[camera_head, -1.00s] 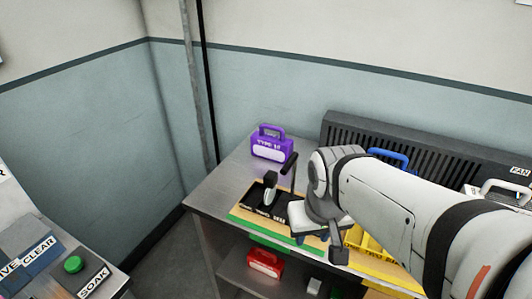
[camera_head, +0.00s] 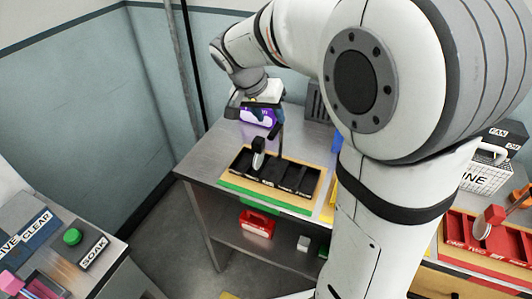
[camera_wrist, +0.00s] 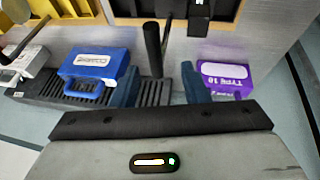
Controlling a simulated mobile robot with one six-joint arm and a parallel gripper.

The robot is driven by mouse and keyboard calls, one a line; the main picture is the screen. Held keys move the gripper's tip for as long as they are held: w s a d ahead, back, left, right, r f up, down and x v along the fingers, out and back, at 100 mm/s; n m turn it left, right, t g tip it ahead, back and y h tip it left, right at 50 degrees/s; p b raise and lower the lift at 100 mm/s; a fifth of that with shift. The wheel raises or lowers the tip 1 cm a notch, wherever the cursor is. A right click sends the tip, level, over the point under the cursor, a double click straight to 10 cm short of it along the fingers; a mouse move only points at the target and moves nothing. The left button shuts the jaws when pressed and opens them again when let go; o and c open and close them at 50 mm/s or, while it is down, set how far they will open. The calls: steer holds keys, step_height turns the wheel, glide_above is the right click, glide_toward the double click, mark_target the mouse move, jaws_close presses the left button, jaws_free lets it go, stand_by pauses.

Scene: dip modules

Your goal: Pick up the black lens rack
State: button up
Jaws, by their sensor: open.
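The black lens rack (camera_head: 258,152) stands upright in a black slotted tray (camera_head: 308,184) on the bench in the head view, with a pale round lens on its side. In the wrist view, a black block at the top edge (camera_wrist: 198,18) seems to be this rack, partly cut off.
A black upright post (camera_head: 280,137) rises just right of the rack. A purple case (camera_wrist: 224,78) and blue case (camera_wrist: 98,63) stand behind. A red case (camera_head: 257,223) is on the lower shelf. A red tray (camera_head: 480,257) is at right.

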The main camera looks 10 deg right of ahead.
mark_target(276, 125)
steer(key=p+x, duration=0.1)
steer(key=x, duration=0.6)
steer(key=shift+s+d+f, duration=0.1)
steer(key=shift+d+f, duration=0.15)
steer(key=shift+f, duration=0.05)
jaws_close()
stand_by(0.4)
